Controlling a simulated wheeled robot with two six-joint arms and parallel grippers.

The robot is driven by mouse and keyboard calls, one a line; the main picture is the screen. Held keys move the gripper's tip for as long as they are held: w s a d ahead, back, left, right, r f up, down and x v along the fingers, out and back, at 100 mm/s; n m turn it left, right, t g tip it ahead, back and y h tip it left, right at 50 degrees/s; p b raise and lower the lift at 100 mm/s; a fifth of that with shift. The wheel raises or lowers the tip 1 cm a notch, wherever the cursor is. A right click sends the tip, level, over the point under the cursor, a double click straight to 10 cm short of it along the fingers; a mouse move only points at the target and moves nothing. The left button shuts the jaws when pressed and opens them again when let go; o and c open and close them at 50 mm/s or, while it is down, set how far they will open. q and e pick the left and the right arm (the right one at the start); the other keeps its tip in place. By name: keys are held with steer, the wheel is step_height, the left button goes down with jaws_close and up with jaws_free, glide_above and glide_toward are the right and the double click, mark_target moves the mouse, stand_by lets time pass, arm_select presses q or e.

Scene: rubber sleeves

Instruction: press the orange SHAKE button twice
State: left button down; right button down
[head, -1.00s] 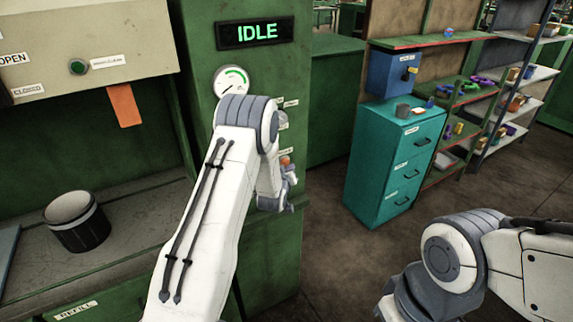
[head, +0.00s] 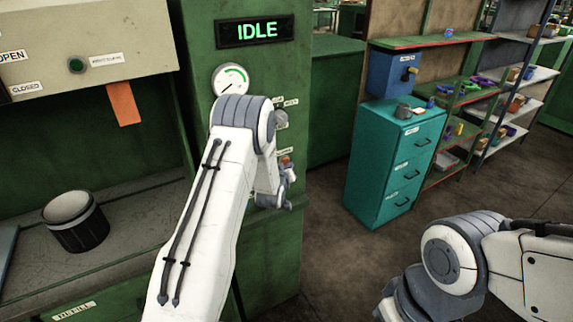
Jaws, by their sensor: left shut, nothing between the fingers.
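The orange button (head: 285,160) is on the front of the green machine column, below the dial, and only a small part of it shows beside my left arm. My left gripper (head: 290,178) is shut and empty, close to the column just below the button. I cannot tell whether its fingertips touch the button. The display (head: 254,32) at the top of the column reads IDLE in green. My right arm comes in at the lower right, but its gripper is out of view.
A round gauge (head: 230,80) and a grey knob (head: 281,119) are on the column above the button. A dark canister (head: 76,222) stands on the machine's bench at left. A teal drawer cabinet (head: 392,165) stands to the right, with open floor before it.

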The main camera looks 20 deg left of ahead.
arm_select(q)
steer(key=shift+w+a, duration=0.15)
steer(key=shift+a, duration=0.05)
steer(key=shift+d, duration=0.1)
stand_by(0.4)
steer(key=shift+s+d+b, duration=0.35)
steer(key=shift+s+d, duration=0.1)
steer(key=shift+d, duration=0.05)
steer(key=shift+s+d+b, duration=0.15)
steer(key=shift+s+d, duration=0.65)
steer(key=shift+d, duration=0.2)
steer(key=shift+s+d+b, duration=0.15)
steer(key=shift+s+d, duration=0.6)
steer(key=shift+d, duration=0.25)
